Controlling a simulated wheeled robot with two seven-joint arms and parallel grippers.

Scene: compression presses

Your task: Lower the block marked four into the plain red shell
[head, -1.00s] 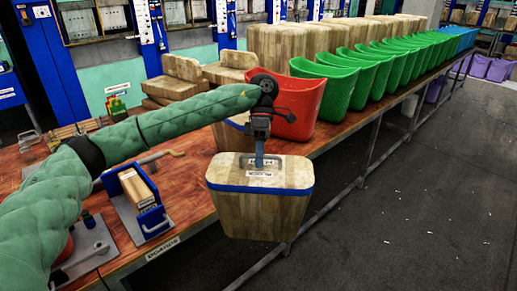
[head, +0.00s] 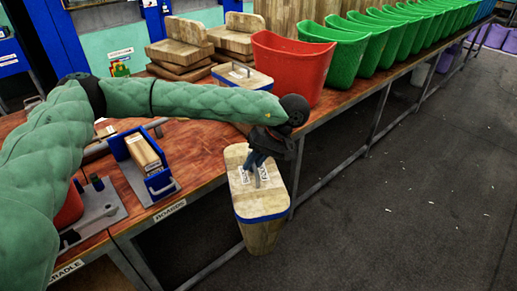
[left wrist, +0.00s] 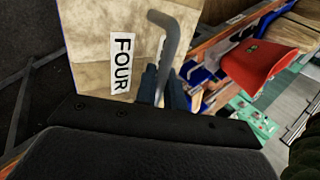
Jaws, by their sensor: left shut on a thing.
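My left gripper (head: 256,158) is shut on the handle of a wooden block (head: 262,205) with a blue band, held in the air in front of the bench edge. The block's top faces up, with white labels beside the handle. In the left wrist view, the label on the block (left wrist: 90,70) reads FOUR, beside the bent grey handle (left wrist: 172,45). The plain red shell (head: 290,68) stands on the bench beyond and right of my gripper, apart from the block. Its inside is mostly hidden. My right gripper is not in view.
Green shells (head: 350,48) run in a row behind the red shell. Another banded block (head: 240,78) sits on the bench left of it, near stacked wooden pieces (head: 180,50). A blue holder (head: 155,180) stands at left. The floor (head: 420,210) at right is open.

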